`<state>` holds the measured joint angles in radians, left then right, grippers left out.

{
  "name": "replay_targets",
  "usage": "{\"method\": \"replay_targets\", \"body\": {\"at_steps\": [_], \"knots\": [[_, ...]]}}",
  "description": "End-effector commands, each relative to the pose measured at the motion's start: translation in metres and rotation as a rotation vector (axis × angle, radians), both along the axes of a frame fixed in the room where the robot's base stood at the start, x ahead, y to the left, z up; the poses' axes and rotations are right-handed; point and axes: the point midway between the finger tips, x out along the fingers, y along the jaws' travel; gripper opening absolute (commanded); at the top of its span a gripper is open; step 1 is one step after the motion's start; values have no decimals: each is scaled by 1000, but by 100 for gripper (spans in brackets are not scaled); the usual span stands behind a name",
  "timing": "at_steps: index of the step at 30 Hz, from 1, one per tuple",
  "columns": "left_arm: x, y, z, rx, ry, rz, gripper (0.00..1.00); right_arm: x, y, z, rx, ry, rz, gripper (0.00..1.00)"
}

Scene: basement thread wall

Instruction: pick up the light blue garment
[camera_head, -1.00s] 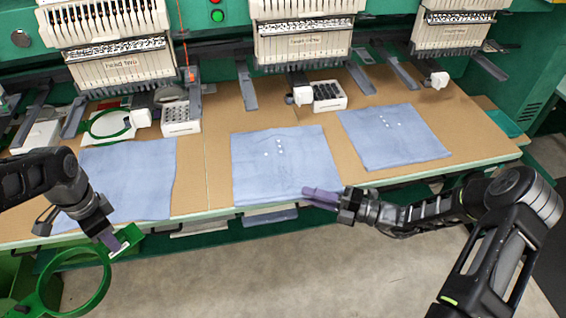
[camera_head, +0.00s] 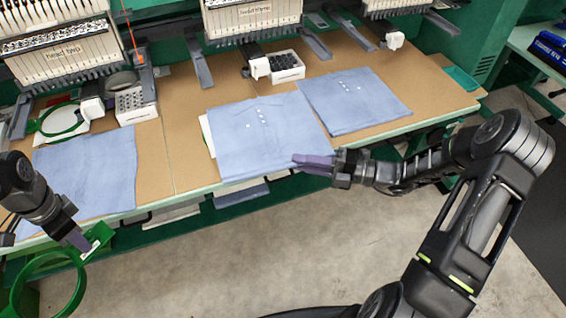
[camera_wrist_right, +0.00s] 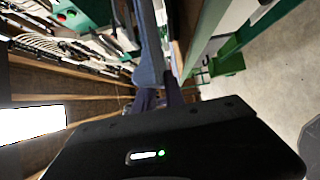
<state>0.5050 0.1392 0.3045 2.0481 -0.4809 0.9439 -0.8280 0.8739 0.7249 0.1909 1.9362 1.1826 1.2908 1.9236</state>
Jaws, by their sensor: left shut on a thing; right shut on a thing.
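Three light blue garments lie along the table in the head view: a left one (camera_head: 90,175), a middle one (camera_head: 250,145) with white dots, and a right one (camera_head: 355,100) with white dots. The middle one's right edge meets or overlaps the right one. My right gripper (camera_head: 300,162), with purple fingers, is shut at the middle garment's front right edge. In the right wrist view, light blue cloth (camera_wrist_right: 149,60) shows at the fingers (camera_wrist_right: 158,98). My left gripper (camera_head: 82,242) is shut on a green hoop (camera_head: 102,235), in front of the table at lower left.
Embroidery heads (camera_head: 250,20) stand behind the brown tabletop (camera_head: 180,130). Trays of bobbins (camera_head: 287,67) and another green hoop (camera_head: 60,121) sit at the back. A white edge shows beside the middle garment. The grey floor (camera_head: 270,245) in front is open.

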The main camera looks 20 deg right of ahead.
Motion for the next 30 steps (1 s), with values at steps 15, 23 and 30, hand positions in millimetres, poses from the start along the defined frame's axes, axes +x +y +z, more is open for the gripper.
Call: {"method": "replay_targets", "body": {"at_steps": [15,23,30], "knots": [[0,0,-10,0,0,0,0,-53,-97,0,2,-1,-3,0],[0,0,-10,0,0,0,0,-57,-103,0,0,-2,0,0],[0,0,-10,0,0,0,0,-56,-103,0,0,-2,0,0]]}}
